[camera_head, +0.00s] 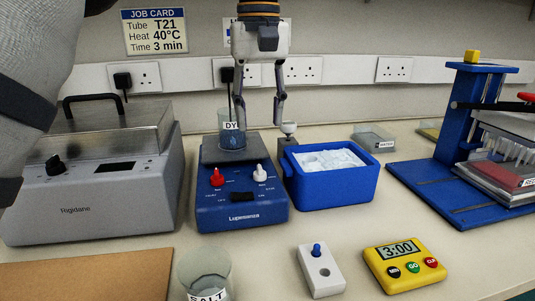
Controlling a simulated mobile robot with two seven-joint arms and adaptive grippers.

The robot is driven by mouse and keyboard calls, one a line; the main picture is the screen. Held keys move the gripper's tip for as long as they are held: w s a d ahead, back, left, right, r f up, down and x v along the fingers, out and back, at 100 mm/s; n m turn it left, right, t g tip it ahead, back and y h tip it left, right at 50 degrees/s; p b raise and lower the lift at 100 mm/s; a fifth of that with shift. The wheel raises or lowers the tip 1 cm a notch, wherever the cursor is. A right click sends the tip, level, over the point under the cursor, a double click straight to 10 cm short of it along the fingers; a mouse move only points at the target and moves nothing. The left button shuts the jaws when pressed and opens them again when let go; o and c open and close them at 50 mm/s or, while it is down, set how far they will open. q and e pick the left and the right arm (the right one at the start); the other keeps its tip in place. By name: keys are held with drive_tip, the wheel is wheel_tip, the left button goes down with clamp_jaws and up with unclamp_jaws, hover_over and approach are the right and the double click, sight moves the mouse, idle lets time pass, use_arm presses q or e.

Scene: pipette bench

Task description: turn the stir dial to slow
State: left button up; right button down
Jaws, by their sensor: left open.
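The blue hotplate stirrer (243,211) stands at the centre of the bench. It has a red dial (217,178) on the left and a white dial (260,174) on the right of its front, with a black switch below. The dial markings are too small to read, so I cannot tell which dial is for stirring or its setting. A beaker of blue liquid marked DY (232,135) stands on the plate. My left gripper (260,121) is open, pointing down above the back of the stirrer, right of the beaker and apart from both dials. My right gripper is out of view.
A grey water bath (90,205) stands left. A blue ice box (332,190) is close on the stirrer's right. In front are a SALT beaker (205,270), a white switch box (321,272) and a yellow timer (404,264). A blue rack stand (455,150) stands right.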

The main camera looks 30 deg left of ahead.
sight(260, 167)
use_arm(q)
wheel_tip(260, 167, down, 10)
drive_tip(key=shift+s+f+p, duration=0.1)
drive_tip(key=shift+p, duration=0.3)
clamp_jaws()
